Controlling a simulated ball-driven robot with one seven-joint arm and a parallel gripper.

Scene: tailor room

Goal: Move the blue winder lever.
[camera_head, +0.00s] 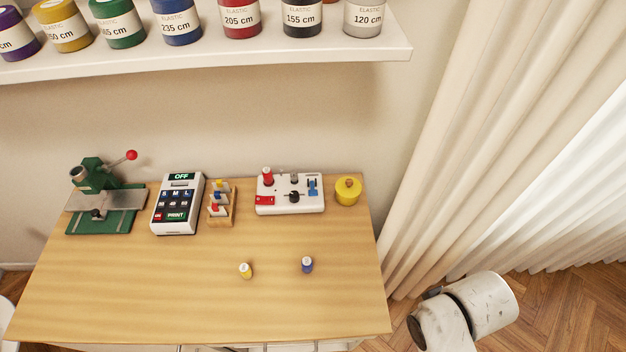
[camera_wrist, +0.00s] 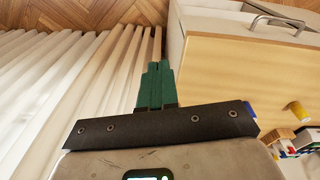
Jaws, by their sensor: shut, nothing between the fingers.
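The blue winder lever (camera_head: 313,187) is a small blue part at the right end of a white winder box (camera_head: 273,209), near the back right of the wooden table. A red-topped spool (camera_head: 267,177), a grey spool, a black knob (camera_head: 294,196) and a red part (camera_head: 264,200) are also on the box. My gripper (camera_wrist: 153,68) has green fingers that are closed together with nothing between them. The head view shows only part of my arm, not the fingers.
Yellow (camera_head: 245,270) and blue (camera_head: 307,265) spools stand in front. Curtains (camera_head: 460,150) hang right; a shelf (camera_head: 330,50) is above.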

